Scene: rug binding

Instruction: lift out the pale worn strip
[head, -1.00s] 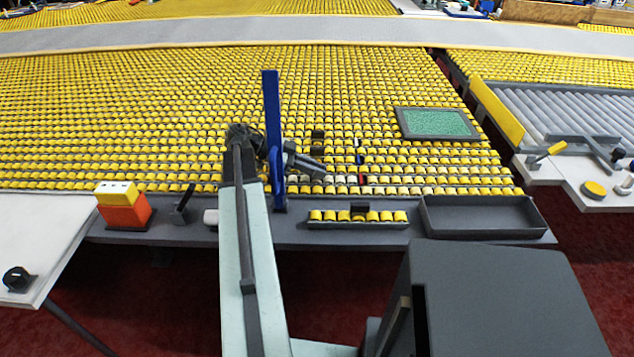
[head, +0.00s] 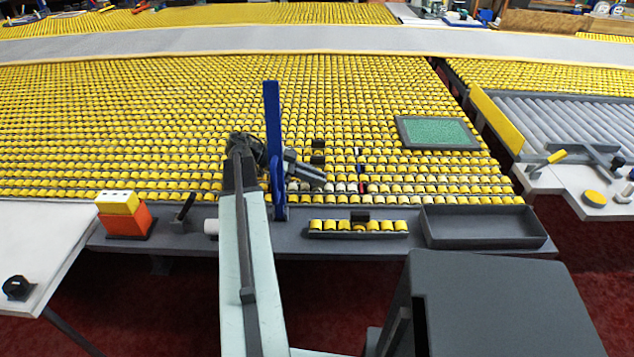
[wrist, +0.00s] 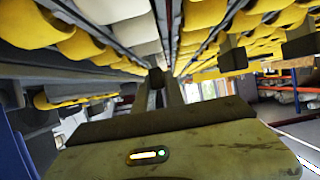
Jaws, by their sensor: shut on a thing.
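The pale worn strip (head: 341,187) shows as whitish rollers near the front of the yellow roller bed, just right of my gripper. Pale rollers also show at the top of the wrist view (wrist: 145,32), beside yellow ones. My gripper (head: 322,183) is low at the front of the bed, at the left end of the pale stretch. In the wrist view my gripper (wrist: 165,88) points between rows of rollers, its jaws close together. It is shut on the strip; the exact contact is dark and partly hidden.
The yellow roller bed (head: 140,120) surrounds the gripper closely. A blue upright (head: 273,130) stands just left of it. On the front ledge are a tray of yellow rollers (head: 325,235), an empty grey tray (head: 480,241) and an orange-yellow block (head: 125,222). A green-topped panel (head: 437,132) lies right.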

